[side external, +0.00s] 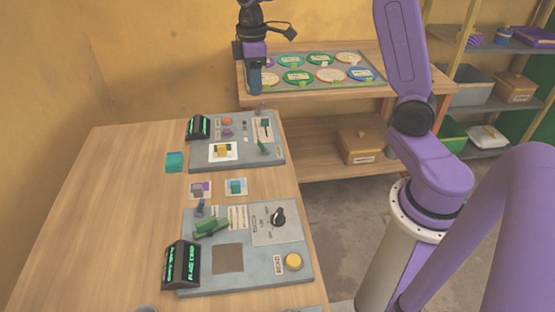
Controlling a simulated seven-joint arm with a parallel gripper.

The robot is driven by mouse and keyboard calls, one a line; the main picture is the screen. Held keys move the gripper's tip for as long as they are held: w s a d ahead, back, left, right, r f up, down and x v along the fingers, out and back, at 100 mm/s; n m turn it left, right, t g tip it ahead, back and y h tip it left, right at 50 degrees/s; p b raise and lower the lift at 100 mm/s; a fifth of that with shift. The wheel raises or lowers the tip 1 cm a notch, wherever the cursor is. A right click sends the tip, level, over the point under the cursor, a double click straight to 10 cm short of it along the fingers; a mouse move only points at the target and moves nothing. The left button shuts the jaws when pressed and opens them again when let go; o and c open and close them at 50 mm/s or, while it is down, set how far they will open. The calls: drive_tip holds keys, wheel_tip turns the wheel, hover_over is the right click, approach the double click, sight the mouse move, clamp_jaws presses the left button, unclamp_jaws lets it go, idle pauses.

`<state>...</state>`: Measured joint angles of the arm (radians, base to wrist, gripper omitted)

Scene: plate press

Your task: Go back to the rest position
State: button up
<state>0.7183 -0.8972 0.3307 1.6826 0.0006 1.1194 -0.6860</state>
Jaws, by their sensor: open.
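My gripper (255,86) hangs at the top of the side external view, pointing down, above the far end of the wooden table (105,215). It is open and nothing shows in it. It appears in front of the left end of the tray (378,78) of coloured plates on the wooden shelf, and above the far grey panel (270,154). Its fingers overlap in this view, so the gap between them is hard to see. It appears apart from the table and the panels.
The near grey panel (300,276) carries a green lever (210,227), a black knob (278,216) and a yellow button (292,261). A teal block (174,162) and two small cards lie on the table. The table's left side is clear. A wooden box (362,143) sits on the lower shelf.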

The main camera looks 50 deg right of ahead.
drive_tip(key=s+a, duration=0.7)
drive_tip(key=s, duration=0.3)
drive_tip(key=s+f+n, duration=0.2)
drive_tip(key=s, duration=1.8)
drive_tip(key=shift+s+a+f+n, duration=0.2)
drive_tip(key=shift+s+f+n, duration=0.1)
drive_tip(key=shift+s+f, duration=0.1)
drive_tip(key=shift+r, duration=0.1)
idle(1.6)
